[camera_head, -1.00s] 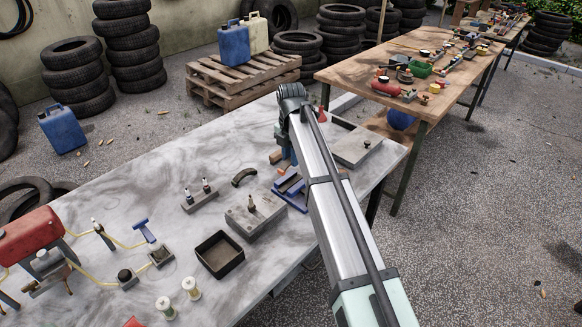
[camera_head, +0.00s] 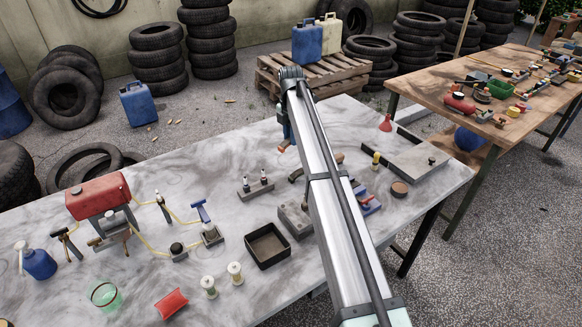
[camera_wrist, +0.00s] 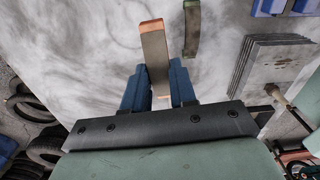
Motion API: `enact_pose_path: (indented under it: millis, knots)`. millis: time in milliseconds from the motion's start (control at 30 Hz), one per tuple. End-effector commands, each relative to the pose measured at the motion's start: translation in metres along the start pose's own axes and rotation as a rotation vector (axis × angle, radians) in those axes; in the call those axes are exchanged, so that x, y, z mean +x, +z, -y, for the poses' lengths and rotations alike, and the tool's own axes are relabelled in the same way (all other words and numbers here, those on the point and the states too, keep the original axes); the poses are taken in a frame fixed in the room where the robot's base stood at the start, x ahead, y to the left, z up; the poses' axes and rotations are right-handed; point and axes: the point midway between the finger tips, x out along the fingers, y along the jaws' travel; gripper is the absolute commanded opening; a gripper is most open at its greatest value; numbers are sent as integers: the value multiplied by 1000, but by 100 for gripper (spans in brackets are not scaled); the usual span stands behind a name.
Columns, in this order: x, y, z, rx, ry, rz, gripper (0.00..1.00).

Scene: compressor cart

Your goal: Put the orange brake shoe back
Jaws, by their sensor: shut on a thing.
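My gripper (camera_wrist: 158,88) is shut on the orange brake shoe (camera_wrist: 154,50), a curved grey-tan piece with an orange end, pinched between blue fingers. It points away from the palm and seems to be held above the grey table. In the head view my gripper (camera_head: 284,128) is over the far part of the table, and the shoe's orange end (camera_head: 283,146) just shows below it. Another curved shoe (camera_wrist: 192,28) with a greenish face lies on the table beside the held one; it is the dark arc (camera_head: 296,174) in the head view. My arm hides part of the table.
A grey block with a post (camera_head: 293,220) stands near the dark arc, partly behind my arm. A black open tray (camera_head: 268,246), a two-post stand (camera_head: 257,188) and a flat grey plate (camera_head: 408,160) are around. The table's back left surface is mostly clear.

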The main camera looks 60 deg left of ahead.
Motion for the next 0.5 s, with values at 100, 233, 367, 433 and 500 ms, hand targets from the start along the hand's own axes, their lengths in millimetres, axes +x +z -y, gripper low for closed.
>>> enact_pose_path:
  millis: [100,233,367,433,500]
  knots:
    - [-3,7,-12,55,13,7,0]
    - [0,7,-12,97,20,10,0]
    - [12,7,-11,109,19,9,0]
    - [21,7,-11,108,18,9,0]
    - [33,7,-12,108,19,9,0]
